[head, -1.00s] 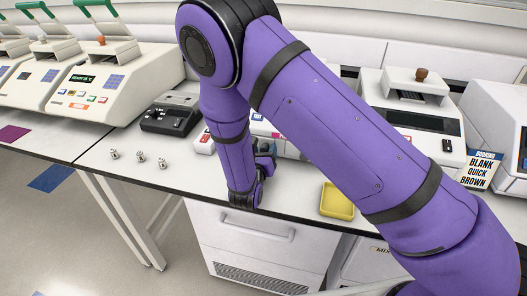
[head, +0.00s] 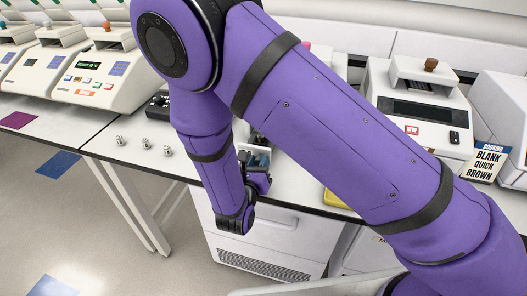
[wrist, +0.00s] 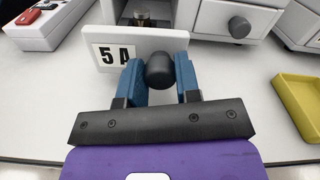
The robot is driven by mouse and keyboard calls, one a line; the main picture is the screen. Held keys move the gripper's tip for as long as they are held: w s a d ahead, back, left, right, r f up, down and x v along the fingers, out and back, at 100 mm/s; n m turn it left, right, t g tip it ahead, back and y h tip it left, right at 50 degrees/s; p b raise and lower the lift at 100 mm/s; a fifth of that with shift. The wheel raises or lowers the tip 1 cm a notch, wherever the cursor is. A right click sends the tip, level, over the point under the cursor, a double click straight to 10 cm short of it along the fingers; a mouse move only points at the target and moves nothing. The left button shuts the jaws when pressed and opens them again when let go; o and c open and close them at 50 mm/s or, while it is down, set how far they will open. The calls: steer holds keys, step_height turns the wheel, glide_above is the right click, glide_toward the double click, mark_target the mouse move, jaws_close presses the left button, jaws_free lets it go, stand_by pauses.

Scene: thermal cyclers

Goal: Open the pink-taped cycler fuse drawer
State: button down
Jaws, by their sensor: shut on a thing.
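In the wrist view, my gripper (wrist: 160,75) has its two blue fingers shut on a round dark knob (wrist: 160,67). The knob is on a white drawer front (wrist: 115,50) marked "5 A". The drawer stands out from its housing, and part of its inside with a small brass-coloured piece (wrist: 143,19) shows behind the front. In the head view, my gripper (head: 258,180) is near the bench's front edge, with a bit of the drawer beside it. My arm hides most of the cycler behind it.
A second closed drawer with a dark knob (wrist: 239,27) is to the right in the wrist view. A yellow tray (wrist: 299,100) lies on the bench to the right. Several small metal pieces (head: 144,143) stand on the bench to the left. Another cycler (head: 417,115) stands at right.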

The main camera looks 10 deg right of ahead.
steer(key=shift+s+a, duration=0.1)
steer(key=shift+s, duration=0.1)
steer(key=c, duration=0.8)
jaws_free()
steer(key=v, duration=1)
steer(key=shift+s+a, duration=0.15)
steer(key=shift+s, duration=0.2)
